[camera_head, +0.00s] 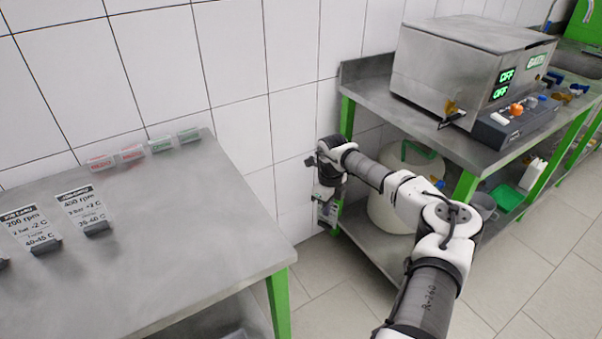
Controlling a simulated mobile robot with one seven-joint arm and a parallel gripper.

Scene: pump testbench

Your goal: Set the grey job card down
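Two pale grey-white job cards with black print stand in small dark holders on the left steel table (190,240). One card (30,228) reads 200 rpm and the other card (84,208) reads 400 rpm. My gripper (327,212) points down in the gap between the left table and the right bench, in front of the tiled wall. It is small in view. I cannot tell whether its fingers are open or shut, or whether a card is between them. No other grey job card is clearly visible.
The front right of that table is clear. The right bench (375,85) bears a steel testbench (445,70) and a control box (515,120). A white container (385,210) stands on its lower shelf.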

